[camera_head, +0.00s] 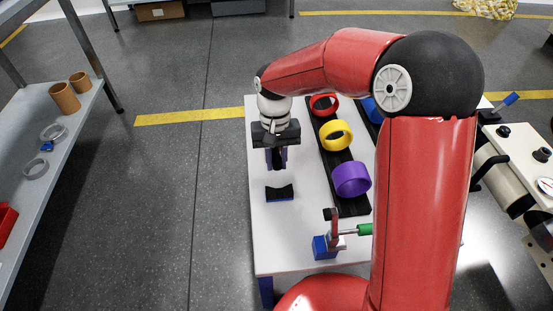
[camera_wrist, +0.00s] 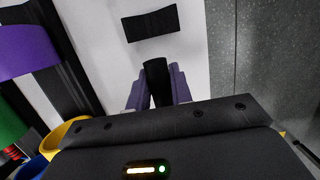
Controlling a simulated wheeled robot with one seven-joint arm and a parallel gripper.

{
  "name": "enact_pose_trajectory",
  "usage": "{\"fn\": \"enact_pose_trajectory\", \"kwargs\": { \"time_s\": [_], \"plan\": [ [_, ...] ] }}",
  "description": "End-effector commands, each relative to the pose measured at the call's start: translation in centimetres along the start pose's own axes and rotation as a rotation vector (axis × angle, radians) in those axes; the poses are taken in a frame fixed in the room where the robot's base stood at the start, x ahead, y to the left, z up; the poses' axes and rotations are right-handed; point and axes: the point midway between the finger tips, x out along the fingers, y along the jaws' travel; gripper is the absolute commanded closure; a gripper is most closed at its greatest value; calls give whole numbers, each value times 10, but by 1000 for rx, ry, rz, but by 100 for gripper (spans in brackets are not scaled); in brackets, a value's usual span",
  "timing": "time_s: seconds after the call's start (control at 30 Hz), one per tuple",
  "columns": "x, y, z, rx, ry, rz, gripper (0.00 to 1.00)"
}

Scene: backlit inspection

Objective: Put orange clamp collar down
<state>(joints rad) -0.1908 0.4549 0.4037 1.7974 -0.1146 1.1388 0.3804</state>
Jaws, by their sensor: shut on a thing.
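My gripper (camera_head: 277,158) hangs over the left part of the white table. Its purple fingers are shut on a dark, narrow piece (camera_wrist: 156,82), which shows between them in the wrist view. The piece is seen edge-on and looks black, so I cannot tell whether it is the clamp collar. No orange collar can be made out in either view.
Red (camera_head: 323,97), yellow (camera_head: 336,127) and purple (camera_head: 352,185) rings sit on a black rail right of my gripper. A blue-based fixture with a green handle (camera_head: 365,229) stands at the near edge. The white tabletop (camera_head: 268,230) is bare at near left. A grey shelf (camera_head: 35,185) is far left.

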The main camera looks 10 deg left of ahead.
Motion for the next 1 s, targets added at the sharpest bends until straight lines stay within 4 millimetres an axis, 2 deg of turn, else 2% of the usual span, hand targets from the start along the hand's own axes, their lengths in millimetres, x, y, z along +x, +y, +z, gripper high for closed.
{"fn": "enact_pose_trajectory", "kwargs": {
  "time_s": [0.07, 0.1, 0.23, 0.5, 0.63, 0.77, 1.0],
  "plan": [
    [-1, 0, 0, 0, 3, -1, 100],
    [0, 0, 0, 0, 0, 0, 73],
    [0, 0, 0, 0, 0, 0, 57],
    [-1, 0, 0, 0, 0, 0, 57],
    [-10, 0, 0, 0, 2, -1, 57],
    [-33, 0, 0, -1, 3, 0, 57],
    [-85, 0, 0, 0, 3, -1, 57]
  ]
}}
